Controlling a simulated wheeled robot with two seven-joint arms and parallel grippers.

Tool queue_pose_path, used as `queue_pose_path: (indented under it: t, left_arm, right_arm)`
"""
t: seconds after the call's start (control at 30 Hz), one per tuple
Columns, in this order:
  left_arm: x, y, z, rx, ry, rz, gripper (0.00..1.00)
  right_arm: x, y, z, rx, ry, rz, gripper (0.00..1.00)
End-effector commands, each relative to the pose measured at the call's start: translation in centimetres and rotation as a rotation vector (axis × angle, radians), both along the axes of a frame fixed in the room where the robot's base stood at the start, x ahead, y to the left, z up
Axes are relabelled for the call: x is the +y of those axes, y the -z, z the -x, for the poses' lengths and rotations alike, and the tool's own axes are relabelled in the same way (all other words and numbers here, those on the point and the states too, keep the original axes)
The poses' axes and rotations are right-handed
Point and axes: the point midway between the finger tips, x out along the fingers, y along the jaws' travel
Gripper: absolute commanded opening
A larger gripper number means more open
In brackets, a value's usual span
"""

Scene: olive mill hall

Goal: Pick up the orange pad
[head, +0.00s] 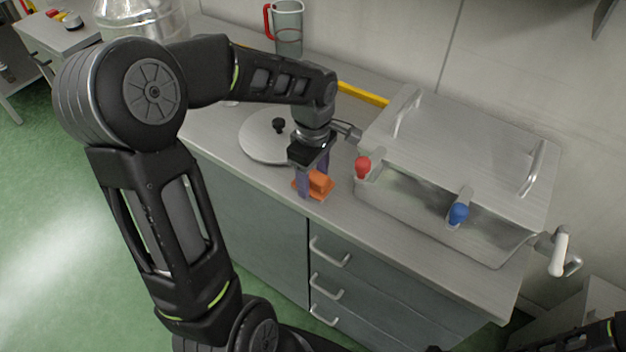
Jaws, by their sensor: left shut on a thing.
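The orange pad (320,183) is a small block with a wider, flat orange base, at the front edge of the grey counter (350,215). My left gripper (312,186) points down over it, with its purple-grey fingers on either side of the pad's raised block. The gripper is shut on the pad. The pad's base looks level and at or very close to the counter top; I cannot tell whether it touches. The fingers hide part of the block. At the lower right edge a dark piece of my right arm shows, but its gripper is not visible.
A steel tank (450,150) with a lid, red knob (363,167) and blue knob (458,213) stands close on the right. A round lid (257,146) lies behind left. A red-handled jug (288,30) and yellow bar (362,94) are at the back.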

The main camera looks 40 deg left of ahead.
Motion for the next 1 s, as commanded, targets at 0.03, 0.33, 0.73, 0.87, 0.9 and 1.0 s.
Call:
queue_pose_path:
  t: [0.03,0.33,0.73,0.87,0.9,1.0]
  left_arm:
    - [0.0,0.0,0.0,0.000,0.000,0.000,0.29]
    - [0.0,0.0,0.0,0.000,0.000,0.000,0.08]
    - [0.0,-3.3,-0.1,-0.005,0.000,-0.001,0.08]
    - [0.0,-6.0,-0.1,-0.006,-0.001,0.000,0.08]
    - [0.0,-6.8,-0.1,-0.005,0.000,-0.001,0.08]
    - [0.0,-8.4,-0.1,-0.004,0.001,-0.001,0.08]
  right_arm:
    - [0.0,0.0,0.0,0.000,0.000,0.000,0.00]
    - [0.0,0.0,0.0,0.000,0.000,0.000,0.00]
    - [0.0,0.3,0.0,0.000,0.000,0.000,0.00]
    - [0.0,0.5,0.0,0.000,0.000,0.000,0.00]
    - [0.0,0.5,0.0,0.000,0.000,0.000,0.00]
    - [0.0,0.6,0.0,0.000,0.000,0.000,0.00]
